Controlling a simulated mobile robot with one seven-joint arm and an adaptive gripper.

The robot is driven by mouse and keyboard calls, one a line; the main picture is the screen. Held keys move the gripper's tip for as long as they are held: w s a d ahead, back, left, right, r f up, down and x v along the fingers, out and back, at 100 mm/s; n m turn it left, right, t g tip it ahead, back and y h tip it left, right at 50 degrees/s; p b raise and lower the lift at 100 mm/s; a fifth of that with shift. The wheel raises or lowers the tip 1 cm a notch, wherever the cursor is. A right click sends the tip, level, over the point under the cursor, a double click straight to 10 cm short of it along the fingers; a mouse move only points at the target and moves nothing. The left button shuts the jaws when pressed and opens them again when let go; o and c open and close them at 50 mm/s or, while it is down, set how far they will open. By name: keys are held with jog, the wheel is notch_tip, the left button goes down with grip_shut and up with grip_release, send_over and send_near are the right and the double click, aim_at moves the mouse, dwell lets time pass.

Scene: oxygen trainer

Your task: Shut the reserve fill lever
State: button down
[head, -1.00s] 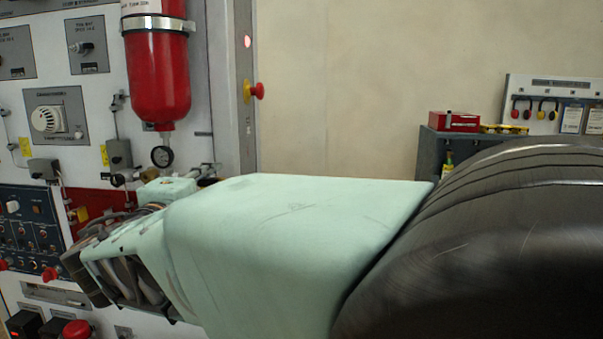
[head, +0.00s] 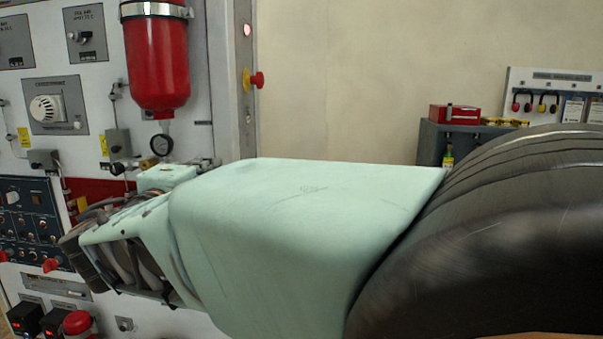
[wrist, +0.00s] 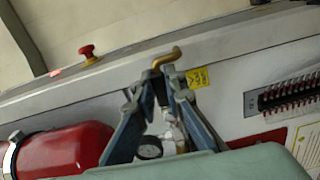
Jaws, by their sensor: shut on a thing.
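In the wrist view, a bent brass-coloured lever (wrist: 166,58) sticks out past the fingertips of my gripper (wrist: 151,82). I take it for the reserve fill lever. The blue-grey fingers are shut on it, one on each side. Its bent end points up and to the right, and its lower part is hidden between the fingers. A round gauge (wrist: 149,147) shows below, between the fingers.
A red cylinder (head: 157,62) hangs on the panel above my arm, with a gauge (head: 161,144) under it. A red knob (head: 257,79) sticks out from the frame edge. A yellow tag (wrist: 197,78) sits close beside the lever. A red box (head: 454,114) stands at the back right.

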jog(key=shift+f+m+b, duration=0.8)
jog(key=shift+m+b, duration=0.2)
jog(key=shift+b, duration=1.8)
jog(key=shift+w+a+f+m+b, duration=0.1)
jog(key=shift+a+f+m+b, duration=0.45)
jog(key=shift+m+b, duration=2.15)
jog(key=shift+a+f+m+b, duration=0.2)
jog(key=shift+a+m+b, duration=0.6)
jog(key=shift+m+b, duration=1.95)
jog(key=shift+w+a+f+m+b, duration=0.1)
jog(key=shift+a+f+m+b, duration=0.45)
jog(key=shift+m+b, duration=2.15)
jog(key=shift+a+r+n+b, duration=0.2)
jog(key=shift+n+b, duration=0.05)
jog(key=shift+b, duration=0.2)
jog(key=c, duration=2)
grip_release()
jog(key=shift+f, duration=0.1)
jog(key=shift+o, duration=0.2)
jog(key=s+a, duration=0.1)
jog(key=s, duration=1.1)
